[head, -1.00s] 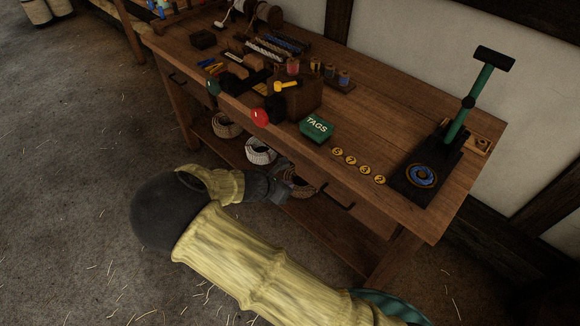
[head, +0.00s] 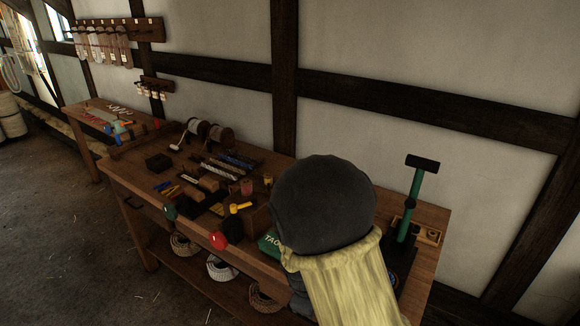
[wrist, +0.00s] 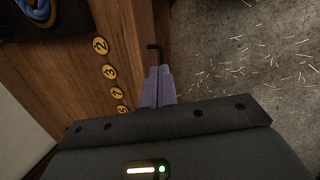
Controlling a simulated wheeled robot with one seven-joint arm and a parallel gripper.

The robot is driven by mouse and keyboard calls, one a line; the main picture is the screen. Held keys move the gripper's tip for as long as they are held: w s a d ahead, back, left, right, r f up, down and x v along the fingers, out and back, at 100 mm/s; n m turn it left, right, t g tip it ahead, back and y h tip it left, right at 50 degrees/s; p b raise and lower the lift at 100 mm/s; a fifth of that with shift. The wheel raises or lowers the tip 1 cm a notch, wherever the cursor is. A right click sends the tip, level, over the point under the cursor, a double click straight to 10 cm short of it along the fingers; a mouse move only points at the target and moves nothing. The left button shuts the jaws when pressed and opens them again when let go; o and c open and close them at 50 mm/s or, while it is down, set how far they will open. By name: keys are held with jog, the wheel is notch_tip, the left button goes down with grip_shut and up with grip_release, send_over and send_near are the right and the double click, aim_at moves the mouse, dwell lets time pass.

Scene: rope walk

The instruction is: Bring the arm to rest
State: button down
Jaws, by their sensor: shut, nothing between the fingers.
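My gripper (wrist: 157,86) shows in the wrist view as two purple fingers pressed together, with nothing between them. It points along the front edge of the wooden workbench (wrist: 128,30), and a black drawer handle shows just beyond its tips. In the head view my arm is bent up at the bench's right half, its grey joint and straw-coloured link in front of the bench top. The fingers are hidden behind the arm there.
The arm partly covers the green tags box (head: 270,243). Yellow number discs (wrist: 109,72) lie beside the gripper on the bench. A green-handled press (head: 416,195) stands at the right. Rope coils (head: 222,268) sit on the lower shelf. Straw-strewn floor (wrist: 250,60) is open in front.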

jog(key=s+d+r+m+y+p, duration=0.2)
jog(key=s+d+r+m, duration=0.7)
jog(key=r+m, duration=0.3)
jog(key=shift+s+r+m+t+p, duration=0.2)
jog(key=shift+r+m+t+p, duration=0.1)
jog(key=shift+t+p, duration=0.1)
jog(key=shift+w+d, duration=0.1)
